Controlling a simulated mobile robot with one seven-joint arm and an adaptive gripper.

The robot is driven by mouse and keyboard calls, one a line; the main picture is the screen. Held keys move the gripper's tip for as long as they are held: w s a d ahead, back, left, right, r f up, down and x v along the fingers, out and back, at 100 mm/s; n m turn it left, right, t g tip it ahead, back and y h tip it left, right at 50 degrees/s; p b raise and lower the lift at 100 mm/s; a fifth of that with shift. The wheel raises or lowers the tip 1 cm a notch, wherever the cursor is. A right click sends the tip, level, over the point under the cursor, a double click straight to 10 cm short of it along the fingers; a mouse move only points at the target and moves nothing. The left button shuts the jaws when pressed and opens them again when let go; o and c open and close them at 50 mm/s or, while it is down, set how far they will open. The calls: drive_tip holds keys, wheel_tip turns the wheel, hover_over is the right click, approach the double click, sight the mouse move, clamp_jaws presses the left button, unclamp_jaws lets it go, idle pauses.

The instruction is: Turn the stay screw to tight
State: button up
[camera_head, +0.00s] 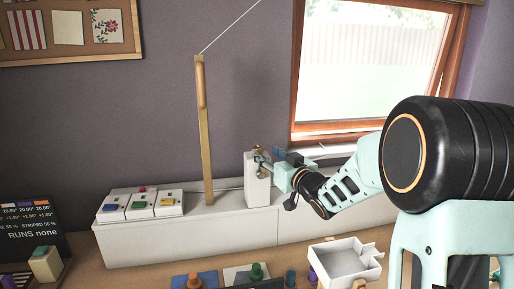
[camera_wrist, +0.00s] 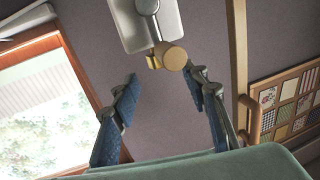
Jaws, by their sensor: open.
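A tan round knob with a small brass part, which looks like the stay screw (camera_wrist: 173,57), sits at the end of a white and grey block (camera_wrist: 143,22) in the wrist view. In the head view a small brass-coloured piece (camera_head: 260,151) shows on top of the white upright block (camera_head: 256,183) left of the window. My gripper (camera_wrist: 165,84) is open and empty, its two blue-padded fingers spread. The knob appears beyond the fingertips, closer to the right finger. In the head view my gripper (camera_head: 276,161) is beside the block's top; contact cannot be told.
A wooden post (camera_head: 204,130) with a cord stands left of the block. A white ledge (camera_head: 160,240) carries several coloured-button boxes (camera_head: 140,204). The open-framed window (camera_head: 370,60) is at right. A white tray (camera_head: 345,262) and several pegs stand on the table below.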

sight(258, 147)
drive_tip(key=x, duration=0.6)
drive_tip(key=shift+w+a, duration=0.15)
drive_tip(key=shift+w, duration=0.1)
drive_tip(key=shift+c, duration=0.5)
clamp_jaws()
